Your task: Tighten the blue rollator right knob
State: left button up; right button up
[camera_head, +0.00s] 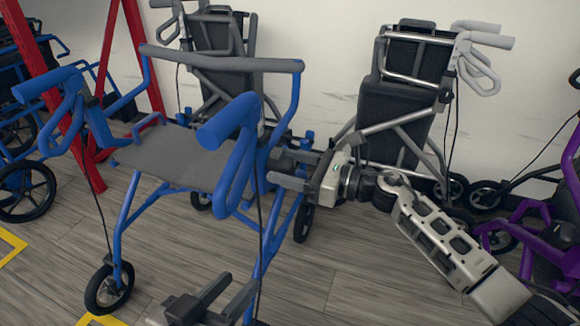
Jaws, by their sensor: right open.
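The blue rollator (172,158) stands at centre left, with blue handles, a grey seat and a grey backrest bar. My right gripper (272,171) comes in from the right, level, with its two fingers apart at the rollator's right-hand frame tube, behind the nearer blue handle (236,135). I cannot make out the right knob; the handle and the fingers may hide it. I cannot tell whether the fingers touch the frame. My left gripper (241,282) is low at the bottom edge, its fingers apart and empty, near the rollator's lower right leg.
A grey folded rollator (395,120) stands against the wall at right, and another dark one (218,40) stands behind. A purple rollator (545,238) is at the right edge. A red frame (75,125) stands at left. Wooden floor (180,250) is clear under the blue rollator.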

jog(key=c, duration=1)
